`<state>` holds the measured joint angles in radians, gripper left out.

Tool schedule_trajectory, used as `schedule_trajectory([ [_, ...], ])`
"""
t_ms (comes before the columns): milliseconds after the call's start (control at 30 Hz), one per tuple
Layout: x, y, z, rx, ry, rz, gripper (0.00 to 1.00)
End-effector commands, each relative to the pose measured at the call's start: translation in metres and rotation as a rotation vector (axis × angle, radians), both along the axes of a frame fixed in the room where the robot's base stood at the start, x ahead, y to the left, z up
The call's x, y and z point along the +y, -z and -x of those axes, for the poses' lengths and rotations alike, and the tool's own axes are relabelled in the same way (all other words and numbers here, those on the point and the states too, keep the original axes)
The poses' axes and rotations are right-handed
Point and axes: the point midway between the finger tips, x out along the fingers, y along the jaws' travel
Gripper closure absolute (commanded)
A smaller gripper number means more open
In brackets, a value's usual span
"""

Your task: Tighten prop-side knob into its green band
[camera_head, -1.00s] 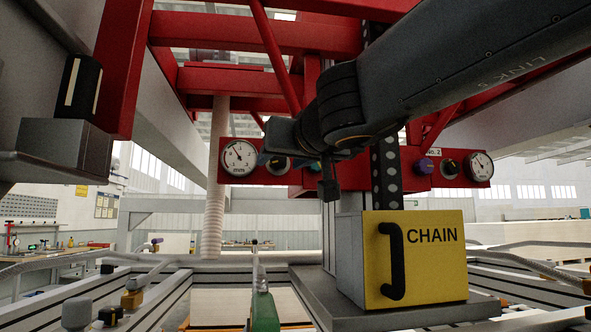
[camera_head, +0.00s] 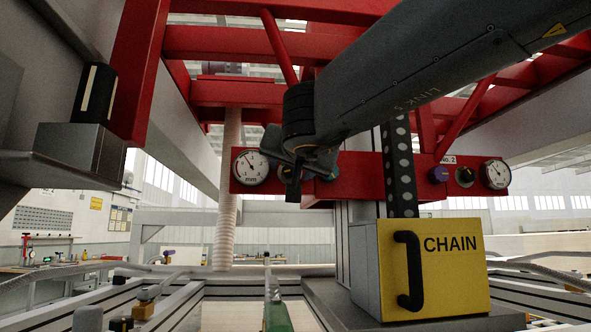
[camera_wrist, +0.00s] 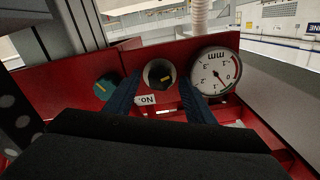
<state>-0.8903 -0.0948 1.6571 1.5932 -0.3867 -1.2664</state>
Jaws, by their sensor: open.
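A red beam carries a white dial gauge marked mm (camera_head: 251,167), which also shows in the wrist view (camera_wrist: 215,72). Beside it in the wrist view is a black knob (camera_wrist: 160,73) with a yellow mark, then a teal knob (camera_wrist: 106,86). No readable label says which knob is prop-side. The gauge has a red arc and a small green band; its needle lies off to one side. My gripper (camera_wrist: 160,82) is open, its dark blue fingers either side of the black knob in the picture; contact cannot be told. In the head view my gripper (camera_head: 293,180) hides that knob.
Farther right on the beam are a purple knob (camera_head: 438,174), another black knob (camera_head: 465,176) and a second gauge (camera_head: 495,174). A yellow box marked CHAIN (camera_head: 435,265) with a black handle stands below. A black-capped post (camera_head: 94,93) is at left.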

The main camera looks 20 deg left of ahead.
Motion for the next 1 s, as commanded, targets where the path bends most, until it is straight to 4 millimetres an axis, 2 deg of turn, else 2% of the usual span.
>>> schedule_trajectory([
  [300,0.0011,-0.0002,-0.0023,0.000,0.000,0.000,0.52],
  [533,0.0012,-0.0003,-0.0020,-0.001,-0.001,0.001,0.91],
  [767,0.0013,-0.0005,-0.0017,0.009,-0.001,-0.017,0.92],
  [1000,0.0011,-0.0015,-0.0015,0.062,-0.001,-0.113,0.92],
])
